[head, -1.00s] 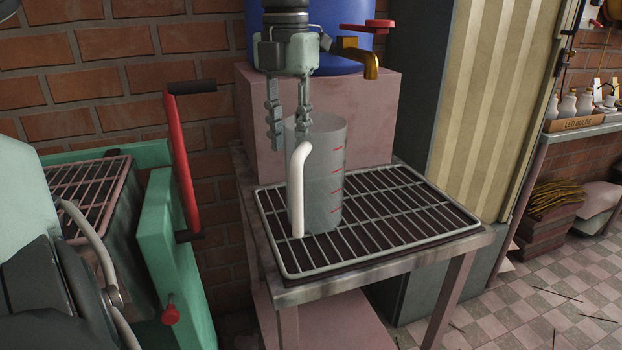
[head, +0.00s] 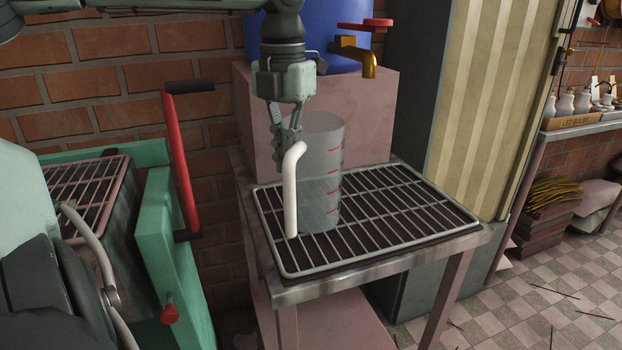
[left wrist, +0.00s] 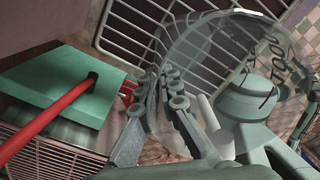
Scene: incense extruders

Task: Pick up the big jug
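The big jug (head: 321,185) is a grey, see-through cylinder with red marks and a white handle (head: 290,190). It stands upright on the wire rack, handle toward me. My left gripper (head: 287,137) comes down from above at the jug's left rim, behind the handle. Its fingers are close together and appear shut on the jug's wall; the jug hides part of them. In the left wrist view the fingertips (left wrist: 161,76) meet at the edge of the clear jug (left wrist: 195,50), with the white handle to their right.
The wire rack (head: 400,232) lies on a small table. Behind it a blue barrel (head: 325,58) with a brass tap (head: 368,62) stands on a pink block (head: 370,110). A green machine (head: 165,250) with a red lever (head: 182,165) stands close at left. The rack's right side is clear.

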